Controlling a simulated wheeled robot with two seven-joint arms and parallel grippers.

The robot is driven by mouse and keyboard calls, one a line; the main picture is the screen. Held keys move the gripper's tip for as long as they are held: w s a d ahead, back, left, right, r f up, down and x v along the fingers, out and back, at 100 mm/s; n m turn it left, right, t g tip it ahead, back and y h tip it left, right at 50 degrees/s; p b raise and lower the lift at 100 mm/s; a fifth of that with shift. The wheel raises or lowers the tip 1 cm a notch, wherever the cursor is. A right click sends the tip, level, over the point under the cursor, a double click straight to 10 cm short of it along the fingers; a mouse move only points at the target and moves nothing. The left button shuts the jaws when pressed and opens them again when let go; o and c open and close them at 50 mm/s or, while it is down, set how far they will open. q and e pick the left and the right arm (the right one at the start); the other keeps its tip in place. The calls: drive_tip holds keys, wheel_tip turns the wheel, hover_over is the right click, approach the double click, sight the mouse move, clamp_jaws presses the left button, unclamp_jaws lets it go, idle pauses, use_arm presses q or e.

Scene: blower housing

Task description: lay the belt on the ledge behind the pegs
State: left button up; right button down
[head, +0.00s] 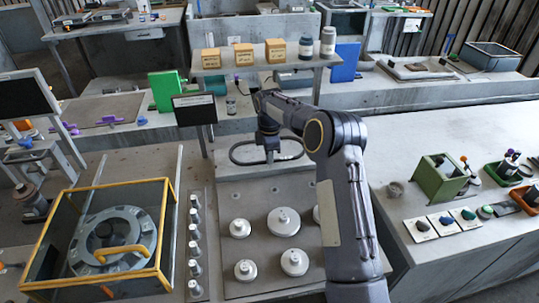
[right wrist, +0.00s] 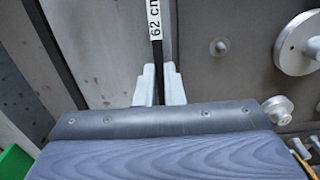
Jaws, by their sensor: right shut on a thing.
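A black belt loop (head: 243,160) hangs over the back strip of the grey board (head: 225,273), beyond the white round pegs (head: 283,221). My right gripper (head: 269,150) is over the belt's middle. In the right wrist view its fingers (right wrist: 159,88) are shut on the black belt (right wrist: 157,60), which carries a white tag (right wrist: 154,17) reading "62 c" and a cut-off letter. I cannot tell whether the belt touches the back strip. Part of the board's right side is hidden by my right arm. My left gripper is not in view.
A raised shelf (head: 230,70) with boxes and jars stands behind the board. A yellow-framed case (head: 165,225) and a row of small metal posts (head: 195,243) stand left. A green holder (head: 440,178) and several small trays are on the right table.

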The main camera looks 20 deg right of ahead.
drive_tip(key=shift+f, duration=0.1)
idle(0.3)
drive_tip(key=shift+f, duration=0.35)
drive_tip(key=shift+f+b, duration=0.3)
drive_tip(key=shift+f, duration=0.15)
idle(0.3)
drive_tip(key=c, duration=1.5)
unclamp_jaws()
drive_tip(key=shift+o, duration=0.2)
drive_tip(key=shift+r, duration=0.15)
drive_tip(key=shift+r+p, duration=2.95)
drive_tip(key=shift+r, duration=0.75)
drive_tip(key=shift+f, duration=0.1)
